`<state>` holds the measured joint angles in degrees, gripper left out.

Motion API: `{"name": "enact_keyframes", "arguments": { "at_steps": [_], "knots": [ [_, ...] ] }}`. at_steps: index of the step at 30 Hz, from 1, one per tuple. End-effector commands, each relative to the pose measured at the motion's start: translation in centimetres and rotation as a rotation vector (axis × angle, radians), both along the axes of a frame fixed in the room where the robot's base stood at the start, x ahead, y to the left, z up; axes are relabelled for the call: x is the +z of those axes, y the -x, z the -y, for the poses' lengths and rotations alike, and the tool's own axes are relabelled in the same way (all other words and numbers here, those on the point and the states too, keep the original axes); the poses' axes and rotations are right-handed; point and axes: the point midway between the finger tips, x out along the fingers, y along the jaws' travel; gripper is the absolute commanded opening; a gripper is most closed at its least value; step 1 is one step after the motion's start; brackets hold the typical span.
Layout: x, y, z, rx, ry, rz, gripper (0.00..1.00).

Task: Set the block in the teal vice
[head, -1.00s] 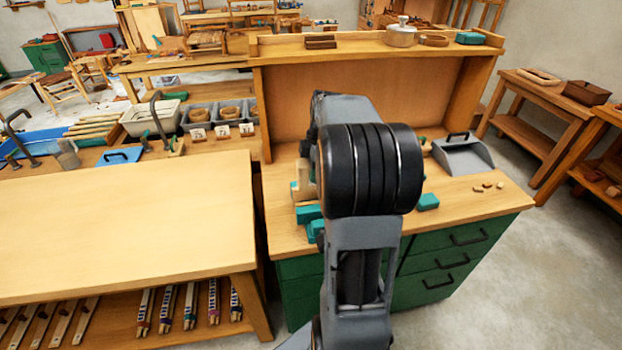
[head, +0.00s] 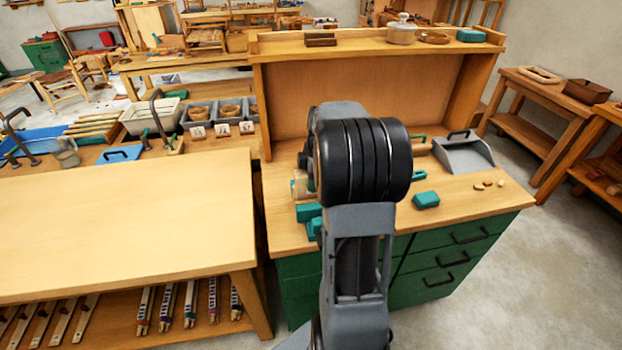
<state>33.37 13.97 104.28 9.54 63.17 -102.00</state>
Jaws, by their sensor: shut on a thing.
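The teal vice (head: 309,213) is on the green-fronted bench, at the left front corner of its top. My arm stands in front and hides part of it. A pale wooden piece (head: 299,184) shows just behind the vice, at the left edge of my arm. I cannot tell whether it is the block or part of something else. My gripper is hidden behind my arm's thick black joint, so its fingers and whatever is between them do not show.
On the same bench top (head: 462,205) lie a teal box (head: 426,200), small wooden bits (head: 482,186) and a grey dustpan (head: 463,153). A raised shelf (head: 370,46) stands behind. The light wooden table (head: 120,215) at left is bare.

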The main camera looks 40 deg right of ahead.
Motion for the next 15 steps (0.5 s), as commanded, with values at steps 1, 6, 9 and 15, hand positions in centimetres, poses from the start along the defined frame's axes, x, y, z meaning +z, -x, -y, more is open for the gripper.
{"name": "enact_keyframes", "arguments": {
  "at_steps": [1, 6, 9, 15],
  "knots": [
    [-0.27, -0.01, 0.00, 0.000, 0.000, 0.001, 0.15],
    [-0.55, -0.01, 0.02, 0.000, 0.000, 0.001, 0.15],
    [-0.53, 0.00, 0.00, 0.000, 0.000, 0.000, 0.48],
    [-0.52, 0.01, 0.00, 0.000, 0.000, 0.000, 0.67]
  ]
}}
